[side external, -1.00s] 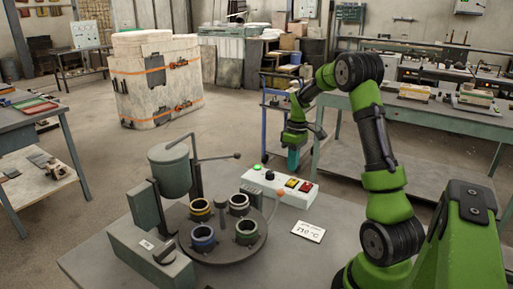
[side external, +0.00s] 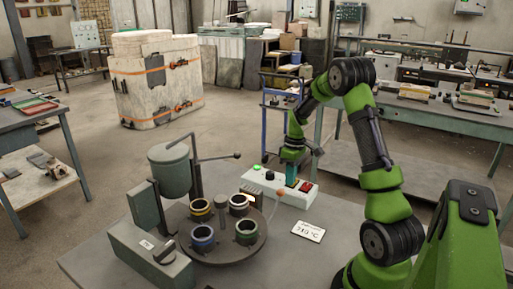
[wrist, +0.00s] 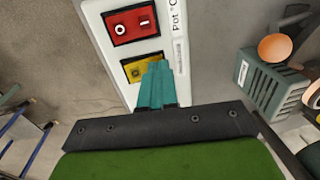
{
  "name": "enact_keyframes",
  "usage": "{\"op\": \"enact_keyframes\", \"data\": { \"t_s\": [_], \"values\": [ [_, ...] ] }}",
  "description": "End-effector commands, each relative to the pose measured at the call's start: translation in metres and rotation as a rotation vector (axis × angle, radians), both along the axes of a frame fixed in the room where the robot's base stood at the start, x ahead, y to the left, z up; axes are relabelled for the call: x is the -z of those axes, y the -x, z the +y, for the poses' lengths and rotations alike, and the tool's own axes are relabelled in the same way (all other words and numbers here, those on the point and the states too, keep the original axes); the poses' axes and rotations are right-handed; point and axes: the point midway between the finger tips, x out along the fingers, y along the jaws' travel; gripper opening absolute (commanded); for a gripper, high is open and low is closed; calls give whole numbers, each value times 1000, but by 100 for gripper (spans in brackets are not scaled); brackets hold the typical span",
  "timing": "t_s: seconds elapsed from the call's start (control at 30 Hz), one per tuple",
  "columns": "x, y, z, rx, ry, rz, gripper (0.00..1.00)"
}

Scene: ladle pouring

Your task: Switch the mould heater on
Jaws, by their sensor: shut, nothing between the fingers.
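The white control box (side external: 268,186) stands at the back of the table, with a green light (side external: 257,167), a black knob (side external: 269,175) and rocker switches. In the wrist view, a red rocker switch (wrist: 133,24) marked O and I lies clear of the fingers. A yellow rocker switch (wrist: 132,70) lies beside it, partly hidden by my fingertips. My gripper (side external: 291,179) is shut, empty and pointing down at the yellow switch; its teal fingers also show in the wrist view (wrist: 157,72). I cannot tell whether they touch it. Which switch serves the mould heater is not legible.
A round turntable (side external: 222,252) with several ring moulds stands in front of the box. A grey pot (side external: 170,171) with a side handle is at left. A temperature card (side external: 309,231) lies to the right.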

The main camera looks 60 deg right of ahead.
Motion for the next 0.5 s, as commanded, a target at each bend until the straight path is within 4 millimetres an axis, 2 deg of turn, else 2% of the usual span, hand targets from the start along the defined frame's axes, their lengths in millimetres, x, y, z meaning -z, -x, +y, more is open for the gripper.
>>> {"op": "enact_keyframes", "data": {
  "t_s": [0.5],
  "values": [
    [-4,0,-15,-1,-1,3,0]
  ]
}}
